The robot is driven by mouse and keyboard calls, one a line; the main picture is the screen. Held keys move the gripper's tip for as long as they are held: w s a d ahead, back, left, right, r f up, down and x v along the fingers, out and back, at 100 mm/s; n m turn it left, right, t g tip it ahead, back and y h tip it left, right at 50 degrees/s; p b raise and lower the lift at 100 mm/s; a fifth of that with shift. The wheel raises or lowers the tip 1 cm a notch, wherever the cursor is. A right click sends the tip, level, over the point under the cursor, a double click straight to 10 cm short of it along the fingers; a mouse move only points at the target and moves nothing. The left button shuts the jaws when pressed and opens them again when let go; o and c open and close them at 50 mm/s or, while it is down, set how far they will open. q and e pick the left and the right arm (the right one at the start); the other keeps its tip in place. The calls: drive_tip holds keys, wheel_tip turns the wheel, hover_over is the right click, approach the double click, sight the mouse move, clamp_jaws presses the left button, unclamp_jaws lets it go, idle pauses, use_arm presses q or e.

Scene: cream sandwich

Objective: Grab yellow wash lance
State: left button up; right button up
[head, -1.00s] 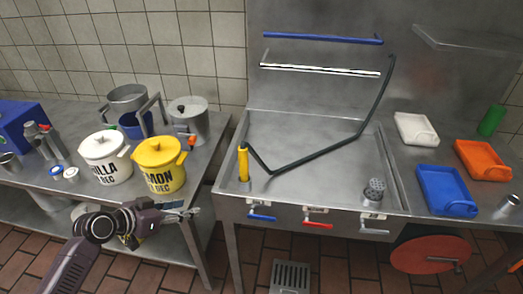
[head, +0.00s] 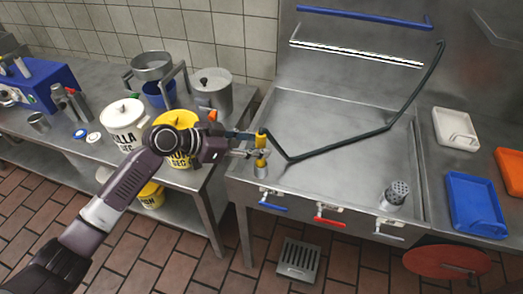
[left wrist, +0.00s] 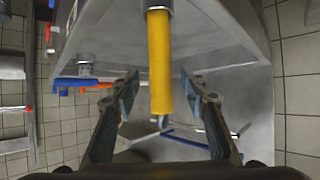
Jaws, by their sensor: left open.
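The yellow wash lance (head: 261,162) stands near the front left corner of the steel sink (head: 300,177), with a dark hose (head: 340,146) running from its top to the back wall. My left gripper (head: 255,145) is at the lance and partly hides it in the head view. In the left wrist view the lance (left wrist: 159,60) shows upright between the two spread fingers of my left gripper (left wrist: 160,92), with a gap visible on each side. The fingers are open. My right gripper is not in view.
A yellow pot (head: 178,122) and a white pot (head: 122,112) stand on the left counter behind my left arm. Blue (head: 273,207) and red (head: 330,221) valve handles stick out from the sink front. A blue tray (head: 475,203) lies on the right counter.

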use_arm(q)
drive_tip(key=shift+x, duration=0.95)
drive_tip(key=shift+a, duration=0.1)
drive_tip(key=shift+c, duration=0.3)
clamp_jaws()
drive_tip(key=shift+r, duration=0.1)
